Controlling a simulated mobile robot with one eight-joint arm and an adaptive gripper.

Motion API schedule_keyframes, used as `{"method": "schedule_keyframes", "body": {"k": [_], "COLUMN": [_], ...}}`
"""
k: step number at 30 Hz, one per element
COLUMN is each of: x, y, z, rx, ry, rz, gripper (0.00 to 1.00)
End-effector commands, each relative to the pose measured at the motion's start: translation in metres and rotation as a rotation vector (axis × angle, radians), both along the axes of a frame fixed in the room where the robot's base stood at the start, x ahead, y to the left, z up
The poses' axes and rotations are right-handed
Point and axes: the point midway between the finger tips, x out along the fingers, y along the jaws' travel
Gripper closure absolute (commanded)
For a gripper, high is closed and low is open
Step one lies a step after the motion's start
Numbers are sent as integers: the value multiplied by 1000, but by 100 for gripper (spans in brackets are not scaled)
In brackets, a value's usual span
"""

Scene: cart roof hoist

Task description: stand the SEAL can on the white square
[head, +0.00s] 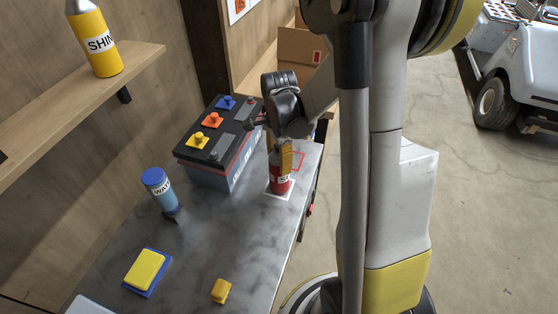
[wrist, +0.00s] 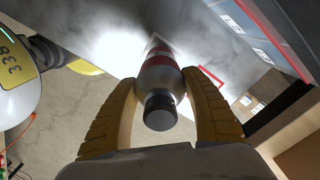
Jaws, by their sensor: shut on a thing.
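The SEAL can (head: 280,184) is red with a white label, on which only an S shows; my gripper hides its upper part. It looks upright, over the white square (head: 271,193) on the dark workbench. In the wrist view the can (wrist: 158,70) shows its grey shoulder and dark cap, with white lines of the square beyond its base. My gripper (head: 284,150) is shut on the can, with one yellow finger on each side. I cannot tell whether the base touches the bench.
A car battery (head: 208,178) stands close on the left. A red outlined square (head: 299,162) lies behind the can. A blue bottle (head: 160,190), a sponge (head: 146,270) and a small yellow object (head: 221,291) stand further left and in front. The bench's right edge is near.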

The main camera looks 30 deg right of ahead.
Motion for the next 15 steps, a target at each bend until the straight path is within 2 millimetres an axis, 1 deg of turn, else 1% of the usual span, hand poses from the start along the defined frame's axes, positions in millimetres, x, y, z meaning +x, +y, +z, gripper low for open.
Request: {"method": "schedule_keyframes", "body": {"k": [4, 5, 6, 7, 15], "x": [0, 0, 0, 0, 0], "y": [0, 0, 0, 0, 0], "z": [-4, -3, -3, -3, -2], "rx": [0, 0, 0, 0, 0], "ry": [0, 0, 0, 0, 0], "rz": [0, 0, 0, 0, 0], "gripper": [85, 38, 26, 23, 23]}}
